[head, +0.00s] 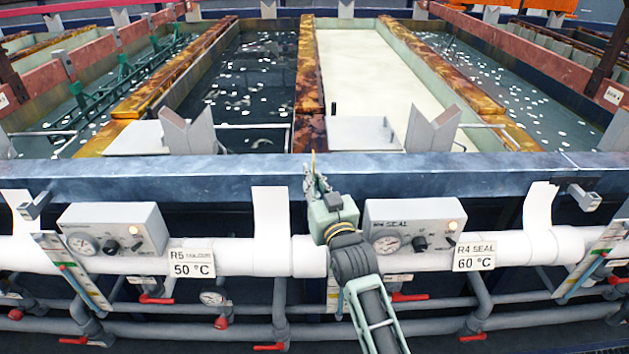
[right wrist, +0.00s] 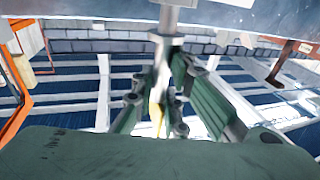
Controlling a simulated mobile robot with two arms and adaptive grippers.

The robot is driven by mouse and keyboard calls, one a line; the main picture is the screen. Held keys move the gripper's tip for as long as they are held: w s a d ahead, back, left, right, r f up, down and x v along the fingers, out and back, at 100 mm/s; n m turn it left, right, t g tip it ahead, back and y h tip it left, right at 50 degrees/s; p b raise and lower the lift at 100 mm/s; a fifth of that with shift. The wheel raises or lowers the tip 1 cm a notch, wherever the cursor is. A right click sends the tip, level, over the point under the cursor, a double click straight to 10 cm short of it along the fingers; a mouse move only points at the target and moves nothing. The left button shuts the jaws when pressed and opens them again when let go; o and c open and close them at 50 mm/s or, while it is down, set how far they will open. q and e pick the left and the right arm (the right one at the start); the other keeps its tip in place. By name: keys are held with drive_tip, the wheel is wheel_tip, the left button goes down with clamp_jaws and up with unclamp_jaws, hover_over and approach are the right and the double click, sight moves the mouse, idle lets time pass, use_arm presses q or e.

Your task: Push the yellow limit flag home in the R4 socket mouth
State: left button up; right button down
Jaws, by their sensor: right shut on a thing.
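My right gripper (head: 316,182) reaches up to the front rim of the tanks, between the R5 and R4 control boxes. I cannot make out the R4 socket mouth. My left gripper is not in view.
The R4 SEAL box (head: 415,226) is right of my arm, above its 60 °C label (head: 474,256). The R5 box (head: 113,229) is at left. A blue steel rim (head: 220,178) crosses in front of the tanks. White pipes (head: 520,248) and red-handled valves lie below.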

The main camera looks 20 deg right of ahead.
drive_tip(key=shift+f+b, duration=0.7)
drive_tip(key=shift+f, duration=0.4)
drive_tip(key=c, duration=1.7)
unclamp_jaws()
drive_tip(key=s, duration=1.2)
drive_tip(key=shift+f, duration=0.4)
